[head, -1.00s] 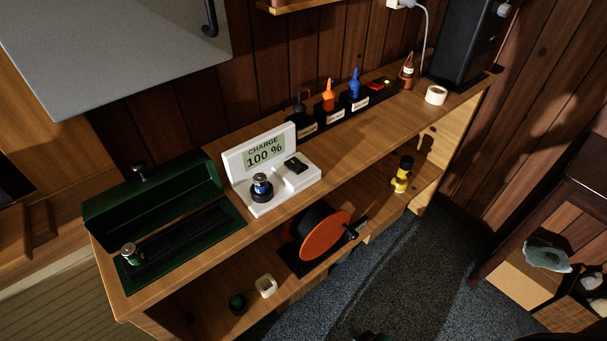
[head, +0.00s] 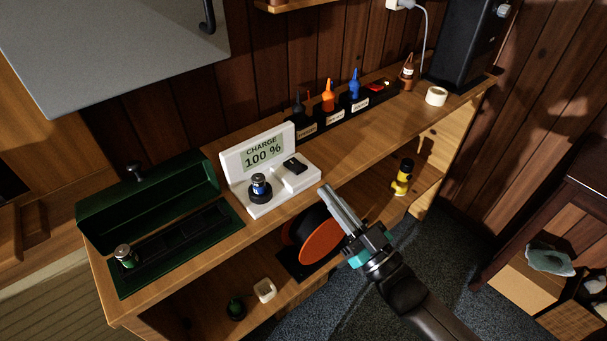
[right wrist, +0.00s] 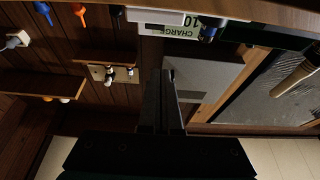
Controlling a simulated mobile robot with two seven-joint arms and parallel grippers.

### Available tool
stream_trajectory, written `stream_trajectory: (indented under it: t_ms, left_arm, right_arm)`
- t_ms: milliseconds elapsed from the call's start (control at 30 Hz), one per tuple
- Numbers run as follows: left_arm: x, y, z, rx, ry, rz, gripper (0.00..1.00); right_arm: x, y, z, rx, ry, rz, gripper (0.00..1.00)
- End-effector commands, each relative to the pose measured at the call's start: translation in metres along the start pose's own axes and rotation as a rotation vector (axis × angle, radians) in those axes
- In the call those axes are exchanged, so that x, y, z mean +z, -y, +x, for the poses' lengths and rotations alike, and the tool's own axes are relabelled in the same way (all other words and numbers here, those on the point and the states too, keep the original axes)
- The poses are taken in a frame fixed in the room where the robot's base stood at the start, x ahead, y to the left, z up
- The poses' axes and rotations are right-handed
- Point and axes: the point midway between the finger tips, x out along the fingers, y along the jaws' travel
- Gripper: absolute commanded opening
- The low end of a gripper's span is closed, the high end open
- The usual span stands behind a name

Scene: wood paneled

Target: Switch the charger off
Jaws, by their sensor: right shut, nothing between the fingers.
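The white charger (head: 268,208) stands on the wooden bench top, its upright screen (head: 263,152) reading "CHARGE 100 %". A black switch (head: 295,165) sits on the right of its base, and a blue-and-silver battery (head: 259,185) stands upright in a black socket on the left. My right gripper (head: 327,191) is shut and empty, its fingertips just in front of and to the right of the charger, apart from it. In the right wrist view the fingers (right wrist: 168,80) point toward the bench, and part of the charger (right wrist: 160,17) shows at the top edge. My left gripper is not in view.
An open green case (head: 165,243) lies left of the charger. A rack of bottles (head: 335,118) stands behind, with a white tape roll (head: 436,96) farther right. The lower shelf holds an orange reel (head: 322,243) and a yellow flashlight (head: 403,178). Bench top right of the charger is clear.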

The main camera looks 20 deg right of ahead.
Motion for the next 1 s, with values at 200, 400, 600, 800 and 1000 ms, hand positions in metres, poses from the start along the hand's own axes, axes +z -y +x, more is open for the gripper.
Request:
stream_trajectory:
  t_ms: [200,400,600,800,1000]
  left_arm:
    - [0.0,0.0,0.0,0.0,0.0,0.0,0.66]
    - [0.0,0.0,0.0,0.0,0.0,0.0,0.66]
    - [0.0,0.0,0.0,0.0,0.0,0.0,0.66]
    - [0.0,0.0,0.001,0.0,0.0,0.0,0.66]
    - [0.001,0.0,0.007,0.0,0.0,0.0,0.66]
  right_arm:
    - [0.001,0.0,0.0,0.001,0.002,-0.001,0.0]
    - [0.001,-0.001,0.011,0.002,0.001,-0.001,0.0]
    - [0.0,0.0,0.044,0.001,-0.001,-0.002,0.0]
    - [0.001,0.0,0.081,0.001,0.0,-0.002,0.0]
    - [0.015,-0.001,0.091,0.003,0.009,0.001,0.0]
